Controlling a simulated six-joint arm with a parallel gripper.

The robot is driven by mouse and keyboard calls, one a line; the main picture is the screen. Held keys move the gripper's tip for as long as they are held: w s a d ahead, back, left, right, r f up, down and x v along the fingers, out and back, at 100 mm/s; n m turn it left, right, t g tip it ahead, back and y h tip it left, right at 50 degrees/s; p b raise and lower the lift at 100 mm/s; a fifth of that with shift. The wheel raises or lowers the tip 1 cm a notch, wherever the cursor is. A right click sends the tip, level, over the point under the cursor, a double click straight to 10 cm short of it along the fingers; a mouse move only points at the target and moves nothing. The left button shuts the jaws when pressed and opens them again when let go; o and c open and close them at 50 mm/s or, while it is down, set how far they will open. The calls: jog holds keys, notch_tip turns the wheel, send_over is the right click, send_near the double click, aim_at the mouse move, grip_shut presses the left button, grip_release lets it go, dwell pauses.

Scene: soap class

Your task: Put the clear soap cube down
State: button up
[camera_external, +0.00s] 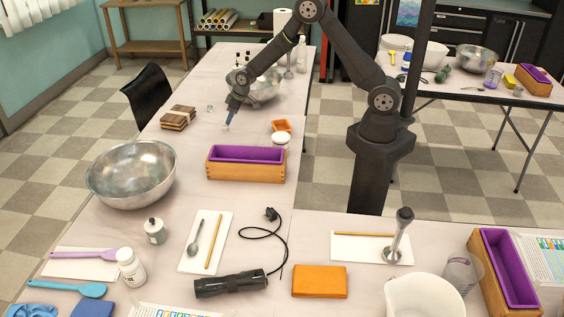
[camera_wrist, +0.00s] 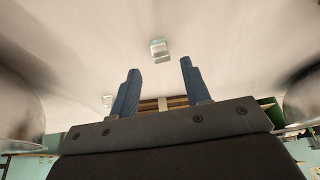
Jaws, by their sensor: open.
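My gripper (camera_external: 229,121) is open, with its blue fingers pointing down over the table left of the arm. In the wrist view the two fingers (camera_wrist: 158,63) stand apart with nothing between them. A small clear soap cube (camera_wrist: 159,48) lies just beyond the fingertips, centred on the gap and apart from both. The same cube (camera_external: 225,128) shows in the external view as a small pale block right below the fingertips. It looks to be on the table.
A wooden loaf mould with purple liner (camera_external: 246,173) stands in front of the gripper, near a white jar (camera_external: 281,139) and an orange dish (camera_external: 281,125). Steel bowls stand behind (camera_external: 262,92) and at front left (camera_external: 132,178).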

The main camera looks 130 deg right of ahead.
jog(key=v, duration=0.6)
jog(key=shift+r, duration=0.25)
jog(key=shift+o, duration=0.6)
jog(key=shift+s+a+r, duration=0.15)
jog(key=shift+a+r, duration=0.05)
jog(key=shift+r, duration=0.15)
send_near(227, 127)
jog(key=d+f, duration=0.1)
jog(key=w+f, duration=0.1)
jog(key=shift+d+f, duration=0.35)
jog(key=shift+d, duration=0.05)
jog(key=shift+a+x, duration=0.15)
jog(key=shift+x, duration=1.2)
jog(key=shift+a+x, duration=0.15)
jog(key=shift+x, duration=1.15)
grip_shut()
